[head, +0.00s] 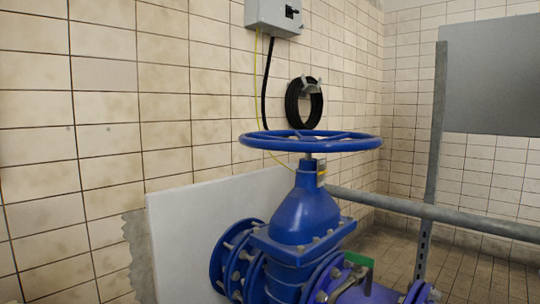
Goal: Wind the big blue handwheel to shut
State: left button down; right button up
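The big blue handwheel (340,143) lies level on top of a silver stem, near the middle of the head view. Below it stands the blue valve body (300,212), bolted by flanges into a blue pipe (236,252) at the lower left. The wheel's rim is clear all round, with nothing touching it. Neither of my grippers shows in this view. How far the valve is turned cannot be told.
A galvanised rail (440,214) runs right from behind the valve to a grey upright post (433,150). A white panel (200,225) stands behind the valve. A green handle (358,259) sits low by the pipe. A grey box (272,15) and black hose coil (304,103) hang on the tiled wall.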

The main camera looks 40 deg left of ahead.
aim_at(307, 143)
jog(key=i+j, duration=0.3)
jog(key=j, duration=0.15)
jog(key=i+j, duration=0.3)
jog(key=j, duration=0.15)
jog(key=z, duration=0.05)
